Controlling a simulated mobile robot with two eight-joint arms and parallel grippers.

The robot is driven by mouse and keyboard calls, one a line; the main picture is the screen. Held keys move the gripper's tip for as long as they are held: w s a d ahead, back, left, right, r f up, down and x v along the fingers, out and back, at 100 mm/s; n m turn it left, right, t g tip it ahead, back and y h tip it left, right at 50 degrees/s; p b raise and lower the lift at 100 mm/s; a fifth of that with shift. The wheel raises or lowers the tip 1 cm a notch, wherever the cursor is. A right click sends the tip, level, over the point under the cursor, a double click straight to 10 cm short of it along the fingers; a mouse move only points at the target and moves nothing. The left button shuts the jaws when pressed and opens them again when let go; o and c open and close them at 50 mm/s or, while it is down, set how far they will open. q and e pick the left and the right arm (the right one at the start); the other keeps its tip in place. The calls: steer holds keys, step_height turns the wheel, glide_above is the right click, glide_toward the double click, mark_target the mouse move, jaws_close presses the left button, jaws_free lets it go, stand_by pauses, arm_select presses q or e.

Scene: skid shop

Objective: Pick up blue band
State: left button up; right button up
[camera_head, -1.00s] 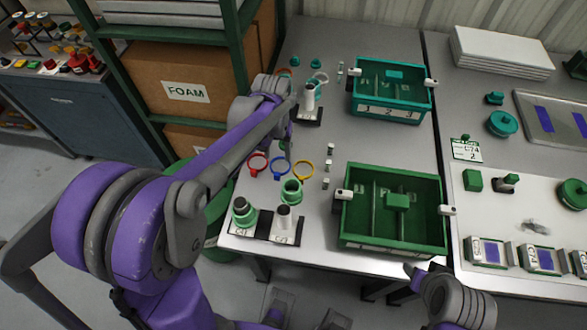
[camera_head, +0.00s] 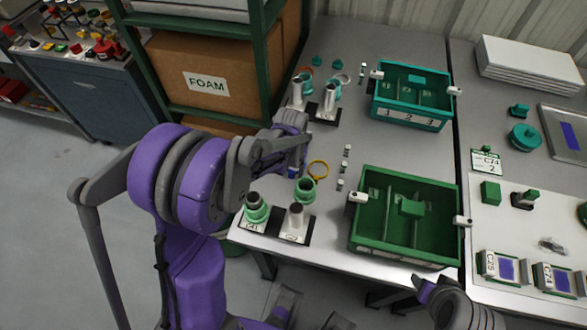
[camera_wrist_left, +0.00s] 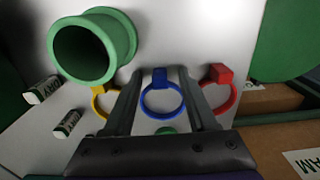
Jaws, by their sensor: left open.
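The blue band (camera_wrist_left: 160,80) is a ring with a square tab, lying flat on the table. In the left wrist view it sits between the two open fingers of my left gripper (camera_wrist_left: 160,92), with a gap on each side. In the head view my left gripper (camera_head: 292,168) points down over the table's left part and hides most of the band. A yellow band (camera_wrist_left: 100,90) lies beside one finger, and it also shows in the head view (camera_head: 326,167). A red band (camera_wrist_left: 217,74) lies beside the other finger.
A green flanged tube (camera_head: 305,192) stands close to the bands and shows large in the left wrist view (camera_wrist_left: 121,42). A green divided bin (camera_head: 455,245) is to the right, a teal bin (camera_head: 410,118) behind. A green shelf post (camera_head: 236,62) stands at left.

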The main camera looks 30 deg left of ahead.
arm_select(q)
jaws_close()
stand_by(0.3)
